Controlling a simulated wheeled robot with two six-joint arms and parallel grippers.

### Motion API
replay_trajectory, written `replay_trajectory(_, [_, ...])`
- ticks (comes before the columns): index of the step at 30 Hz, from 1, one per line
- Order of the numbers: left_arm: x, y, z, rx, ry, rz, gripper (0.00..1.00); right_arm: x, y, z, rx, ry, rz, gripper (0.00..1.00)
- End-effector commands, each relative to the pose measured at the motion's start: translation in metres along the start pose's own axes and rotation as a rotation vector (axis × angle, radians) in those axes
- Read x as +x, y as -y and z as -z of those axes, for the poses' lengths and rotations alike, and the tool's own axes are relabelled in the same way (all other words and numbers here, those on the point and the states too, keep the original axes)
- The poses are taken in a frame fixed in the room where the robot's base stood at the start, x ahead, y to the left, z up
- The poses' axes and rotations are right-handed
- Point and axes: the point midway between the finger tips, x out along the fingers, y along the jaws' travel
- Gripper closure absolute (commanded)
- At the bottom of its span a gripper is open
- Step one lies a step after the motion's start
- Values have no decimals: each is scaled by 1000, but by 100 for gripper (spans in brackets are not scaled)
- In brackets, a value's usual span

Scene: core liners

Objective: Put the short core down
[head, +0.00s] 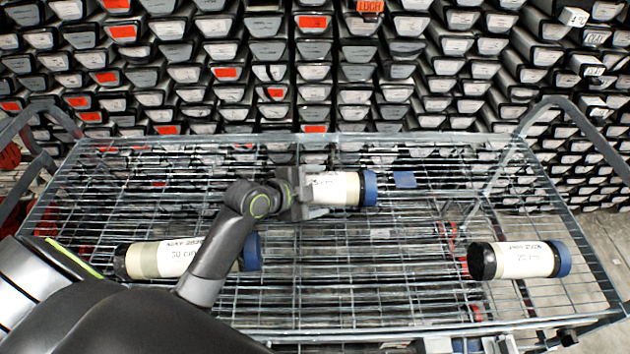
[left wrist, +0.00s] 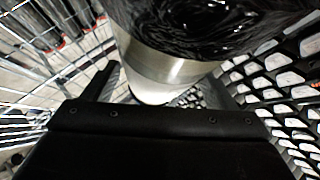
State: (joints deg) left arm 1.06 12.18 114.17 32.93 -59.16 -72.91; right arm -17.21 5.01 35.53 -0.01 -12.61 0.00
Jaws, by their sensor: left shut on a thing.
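The short core (head: 337,189), a pale labelled tube with a blue cap at its right end, is held by my left gripper (head: 302,192) over the back middle of the wire cart top. My left gripper is shut around its left part, hiding that end. In the left wrist view the core (left wrist: 160,75) lies between the two fingers, with a black end close to the camera. I cannot tell whether the core touches the wire. My right gripper is not in view.
A longer core (head: 150,259) lies at the left of the wire cart (head: 340,290), partly behind my left arm. Another core (head: 522,260) lies at the right. A small blue patch (head: 405,180) is right of the held core. Racked core boxes (head: 350,75) fill the back.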

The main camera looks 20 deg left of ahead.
Motion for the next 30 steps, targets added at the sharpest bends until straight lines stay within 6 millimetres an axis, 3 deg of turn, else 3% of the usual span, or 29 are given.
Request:
replay_trajectory(10, [17,-20,-15,1,-6,10,92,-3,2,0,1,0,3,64])
replay_trajectory(22, [20,-23,-18,3,-7,12,92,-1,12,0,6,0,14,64])
replay_trajectory(23, [21,-27,-21,0,0,2,19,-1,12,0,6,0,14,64])
replay_trajectory(27, [21,-26,-21,0,0,2,0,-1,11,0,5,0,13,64])
replay_trajectory(30, [21,-26,-21,0,0,2,0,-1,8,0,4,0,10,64])
